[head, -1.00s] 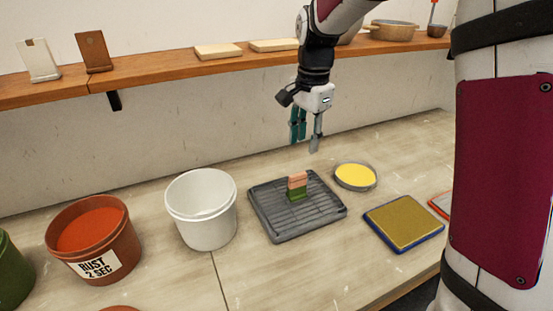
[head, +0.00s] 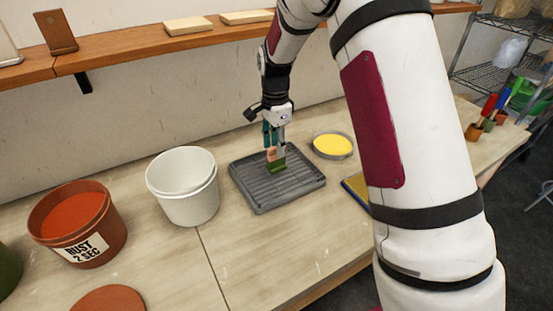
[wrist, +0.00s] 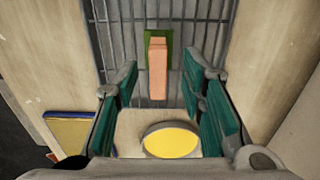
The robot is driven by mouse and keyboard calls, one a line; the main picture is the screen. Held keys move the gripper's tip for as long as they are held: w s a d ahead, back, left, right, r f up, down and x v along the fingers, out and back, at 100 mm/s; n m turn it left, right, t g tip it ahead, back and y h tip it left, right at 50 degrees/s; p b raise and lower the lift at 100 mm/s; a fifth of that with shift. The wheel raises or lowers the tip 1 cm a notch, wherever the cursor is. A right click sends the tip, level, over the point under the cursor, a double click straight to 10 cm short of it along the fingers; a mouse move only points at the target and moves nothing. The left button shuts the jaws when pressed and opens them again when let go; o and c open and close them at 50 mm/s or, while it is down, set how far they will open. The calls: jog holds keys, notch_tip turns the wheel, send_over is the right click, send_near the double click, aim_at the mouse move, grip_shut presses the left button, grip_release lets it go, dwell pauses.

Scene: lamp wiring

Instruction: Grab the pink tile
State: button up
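The pink tile (wrist: 157,68) stands upright with a green lower part (wrist: 149,36) on the grey ribbed tray. In the head view the pink tile (head: 271,154) shows above the green part (head: 278,168), partly covered by a finger. My gripper (head: 274,145) is above the tray, pointing down, with its fingers around the tile's top or just above it. In the wrist view my gripper (wrist: 165,98) is open, with a teal-padded finger on each side of the tile and clear gaps between. The fingers do not touch the tile there.
The tray (head: 252,193) sits on the worktop. A white bucket (head: 186,200) and a rust bucket (head: 100,240) stand left of it. A dish of yellow (head: 333,146) lies right of it. A wooden shelf (head: 110,58) runs behind.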

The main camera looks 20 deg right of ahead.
aim_at(276, 166)
jog(key=shift+d+f+p, duration=0.1)
jog(key=shift+f+p, duration=0.5)
jog(key=shift+f, duration=2.05)
grip_shut()
